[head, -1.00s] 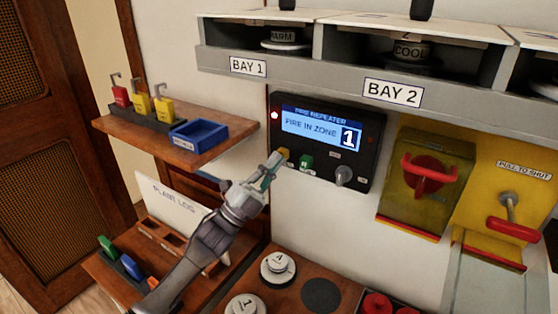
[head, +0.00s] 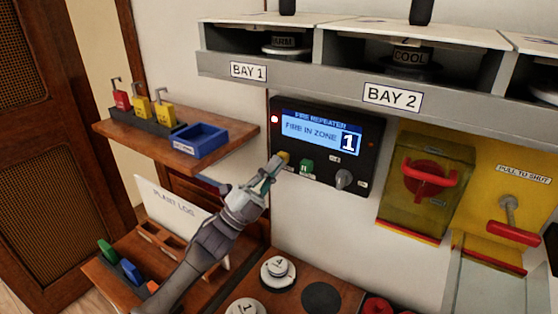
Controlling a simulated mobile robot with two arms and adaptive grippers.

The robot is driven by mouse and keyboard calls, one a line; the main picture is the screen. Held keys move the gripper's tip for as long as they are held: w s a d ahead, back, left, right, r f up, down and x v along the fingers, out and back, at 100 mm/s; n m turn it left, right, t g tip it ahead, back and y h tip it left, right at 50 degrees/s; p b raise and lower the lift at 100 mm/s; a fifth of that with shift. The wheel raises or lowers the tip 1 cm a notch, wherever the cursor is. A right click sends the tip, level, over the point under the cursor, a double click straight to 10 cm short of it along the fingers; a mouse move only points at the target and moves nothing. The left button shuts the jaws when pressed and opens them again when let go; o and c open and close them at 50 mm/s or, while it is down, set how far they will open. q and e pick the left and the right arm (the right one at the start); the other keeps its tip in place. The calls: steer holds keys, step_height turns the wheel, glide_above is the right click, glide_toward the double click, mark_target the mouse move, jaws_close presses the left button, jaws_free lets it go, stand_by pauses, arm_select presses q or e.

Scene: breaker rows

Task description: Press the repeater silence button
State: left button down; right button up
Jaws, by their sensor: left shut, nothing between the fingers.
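The fire repeater (head: 327,142) is a black panel on the wall, its blue screen reading "FIRE IN ZONE 1". A red lamp (head: 275,119) is lit at its left. Along its lower edge are a yellow button (head: 284,157), a green button (head: 306,167) and a grey knob (head: 344,179); their small labels are too small to read. My left gripper (head: 271,170) is shut and empty. Its tips are at the yellow button's lower left; I cannot tell whether they touch it. My right gripper is not in view.
A wooden shelf (head: 235,146) with padlocks and a blue tray (head: 198,140) is at left. Bay shelves (head: 310,77) overhang the panel. A red handle under a yellow cover (head: 430,205) and a red pull lever (head: 514,233) are at right. Round weights stand below.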

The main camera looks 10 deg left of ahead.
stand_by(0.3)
arm_select(q)
steer(key=shift+w+d+b, duration=0.2)
steer(key=shift+w+b, duration=0.25)
steer(key=shift+b, duration=0.05)
steer(key=shift+s+a, duration=0.2)
steer(key=shift+s, duration=0.3)
steer(key=s, duration=0.1)
steer(key=s+a+p, duration=0.1)
steer(key=s, duration=0.1)
steer(key=s+a+p, duration=0.1)
steer(key=s, duration=0.1)
steer(key=shift+s+a, duration=0.15)
steer(key=shift+s, duration=0.05)
stand_by(0.3)
stand_by(0.4)
